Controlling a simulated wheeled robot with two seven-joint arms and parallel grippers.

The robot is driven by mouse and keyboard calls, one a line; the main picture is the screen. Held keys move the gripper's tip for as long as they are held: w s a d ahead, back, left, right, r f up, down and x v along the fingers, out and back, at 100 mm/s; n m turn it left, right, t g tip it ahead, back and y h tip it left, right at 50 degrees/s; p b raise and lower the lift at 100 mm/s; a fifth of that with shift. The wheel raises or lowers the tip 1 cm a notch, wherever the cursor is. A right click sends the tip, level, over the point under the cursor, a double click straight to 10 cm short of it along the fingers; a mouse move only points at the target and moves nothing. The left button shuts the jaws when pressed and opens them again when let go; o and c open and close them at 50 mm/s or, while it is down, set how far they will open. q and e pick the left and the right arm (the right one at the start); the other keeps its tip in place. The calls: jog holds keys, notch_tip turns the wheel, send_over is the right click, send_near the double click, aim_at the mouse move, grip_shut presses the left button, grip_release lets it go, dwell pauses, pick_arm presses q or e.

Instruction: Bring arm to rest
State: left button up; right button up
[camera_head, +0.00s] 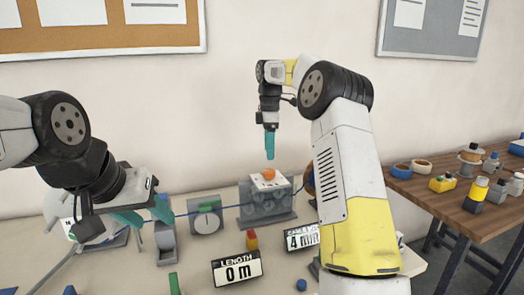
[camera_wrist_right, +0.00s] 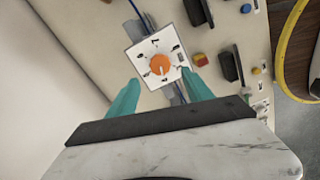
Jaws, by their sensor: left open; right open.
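My right gripper (camera_head: 270,152) hangs from its raised arm, fingers down, above a white dial plate with an orange knob (camera_head: 269,174). A gap shows between the fingertips and the knob. In the right wrist view the two teal fingers of this gripper (camera_wrist_right: 159,80) are spread apart, with the orange knob (camera_wrist_right: 161,65) beyond them and nothing between them. My left gripper (camera_head: 142,213) is at the left, low over the bench, with its teal fingers apart. A blue cable (camera_head: 225,206) passes close to its fingers; I see no grip on it.
A grey gauge box (camera_head: 205,221) stands left of the dial block (camera_head: 262,206). A wooden table (camera_head: 425,191) with bottles is at the right.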

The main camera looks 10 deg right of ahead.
jog(key=shift+r, duration=0.1)
jog(key=s+r+m+t, duration=0.2)
jog(key=s+r+m, duration=0.2)
jog(key=s, duration=0.5)
jog(key=s+r+m+t, duration=0.1)
jog(key=s+r+m, duration=0.3)
jog(key=s, duration=0.5)
jog(key=s+f+m+t+y, duration=0.1)
jog(key=s+f+m, duration=0.2)
jog(key=s, duration=0.6)
jog(key=s+f+m+t+y, duration=0.1)
jog(key=s+m, duration=0.4)
jog(key=s, duration=0.5)
notch_tip(320, 180, down, 3)
jog(key=shift+r+m+t, duration=0.2)
jog(key=shift+m+t, duration=0.1)
jog(key=shift+t, duration=0.3)
